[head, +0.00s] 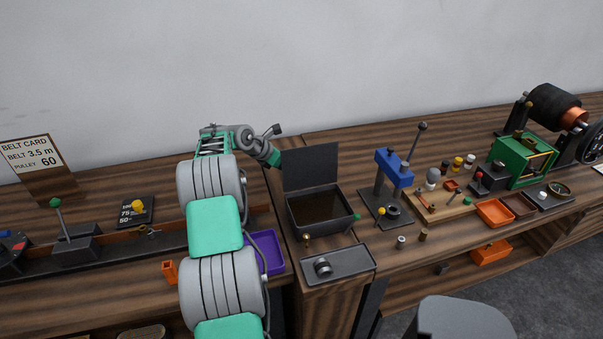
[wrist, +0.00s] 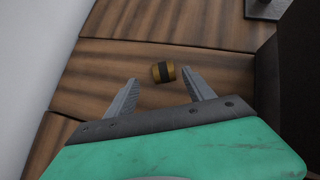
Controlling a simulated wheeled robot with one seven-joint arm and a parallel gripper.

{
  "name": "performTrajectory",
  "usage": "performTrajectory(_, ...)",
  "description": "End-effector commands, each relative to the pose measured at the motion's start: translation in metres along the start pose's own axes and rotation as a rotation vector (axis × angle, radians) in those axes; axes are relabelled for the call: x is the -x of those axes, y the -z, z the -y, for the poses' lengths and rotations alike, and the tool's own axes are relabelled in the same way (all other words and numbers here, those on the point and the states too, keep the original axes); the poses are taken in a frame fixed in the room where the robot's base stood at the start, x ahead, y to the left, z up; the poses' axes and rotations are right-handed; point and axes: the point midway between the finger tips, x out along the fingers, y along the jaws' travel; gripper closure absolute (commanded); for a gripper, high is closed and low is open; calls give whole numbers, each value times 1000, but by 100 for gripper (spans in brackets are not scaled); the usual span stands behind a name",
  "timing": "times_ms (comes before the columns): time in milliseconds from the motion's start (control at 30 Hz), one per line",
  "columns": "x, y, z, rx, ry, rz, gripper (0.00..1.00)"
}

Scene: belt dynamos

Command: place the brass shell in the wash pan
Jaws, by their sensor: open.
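The brass shell (wrist: 163,72), a short brass cylinder with a dark band, lies on its side on the wooden bench in the wrist view. My gripper (wrist: 160,76) is open above the bench, with the shell between and slightly beyond its fingertips, not gripped. In the head view my gripper (head: 274,158) is at the back of the bench beside a raised dark lid, its fingertips hidden. I cannot see the shell there. A dark open box (head: 322,228) with that lid and a brownish inside appears to be the wash pan.
The raised lid (head: 311,167) stands close to my gripper; a dark surface fills the wrist view's right edge. A blue press (head: 393,168) stands right of the box. A grey tray (head: 338,265) is in front, a purple tray (head: 265,252) to the left. The wall is close behind.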

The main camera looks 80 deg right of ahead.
Motion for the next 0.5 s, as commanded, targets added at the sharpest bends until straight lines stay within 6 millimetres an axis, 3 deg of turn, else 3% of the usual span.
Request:
performTrajectory(233, -41, -5, 7, -1, 1, -1, 38)
performTrajectory(500, -48, -4, 6, -1, -2, -1, 38)
